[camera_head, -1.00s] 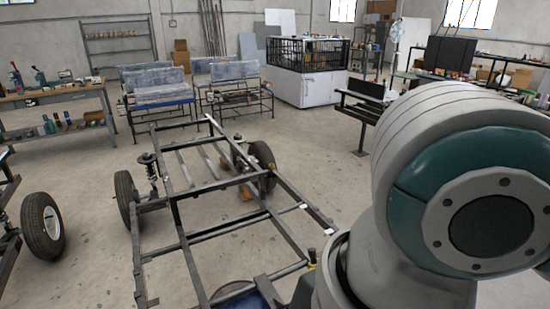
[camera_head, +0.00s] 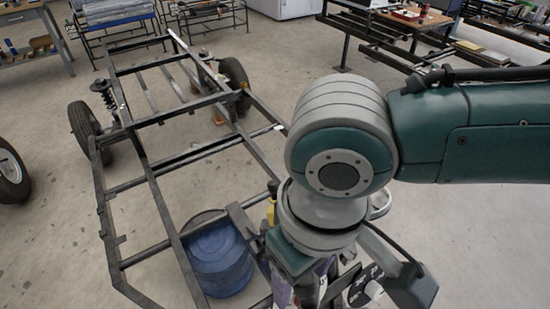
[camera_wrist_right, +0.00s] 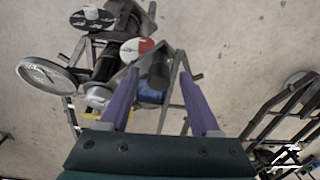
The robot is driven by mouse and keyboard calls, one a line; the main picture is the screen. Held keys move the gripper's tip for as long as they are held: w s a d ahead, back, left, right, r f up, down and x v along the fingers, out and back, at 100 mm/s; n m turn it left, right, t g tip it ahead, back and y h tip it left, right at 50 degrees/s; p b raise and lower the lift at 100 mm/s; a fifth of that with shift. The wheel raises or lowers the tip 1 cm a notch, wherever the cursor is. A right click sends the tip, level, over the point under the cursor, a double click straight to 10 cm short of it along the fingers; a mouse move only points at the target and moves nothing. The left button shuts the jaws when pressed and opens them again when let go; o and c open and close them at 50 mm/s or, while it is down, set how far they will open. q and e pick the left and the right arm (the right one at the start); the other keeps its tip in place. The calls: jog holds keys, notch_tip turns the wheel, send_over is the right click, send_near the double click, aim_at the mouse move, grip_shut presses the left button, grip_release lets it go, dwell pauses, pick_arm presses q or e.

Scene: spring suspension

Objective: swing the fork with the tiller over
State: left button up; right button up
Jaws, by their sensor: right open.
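My right gripper (camera_head: 308,288) points down at the lower middle of the head view, mostly hidden below my wrist. In the right wrist view its two purple fingers (camera_wrist_right: 158,74) are apart. A dark cylindrical grip (camera_wrist_right: 158,70), perhaps the tiller's, shows between and beyond the fingertips; whether they touch it I cannot tell. Past it is a dark metal assembly (camera_wrist_right: 105,62) with round discs, perhaps the fork. In the head view, a black disc with white markings (camera_head: 365,288) shows beside the gripper. My left gripper is not in view.
A black tube frame (camera_head: 150,165) with wheels (camera_head: 83,130) fills the left and middle. A blue drum (camera_head: 218,262) stands at its near end. A loose wheel (camera_head: 10,172) is at far left. A bench (camera_head: 415,18) stands at the back right. Floor is clear at right.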

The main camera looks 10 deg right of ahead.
jog(key=shift+f, duration=0.45)
grip_shut()
jog(key=shift+r, duration=0.1)
dwell(1.0)
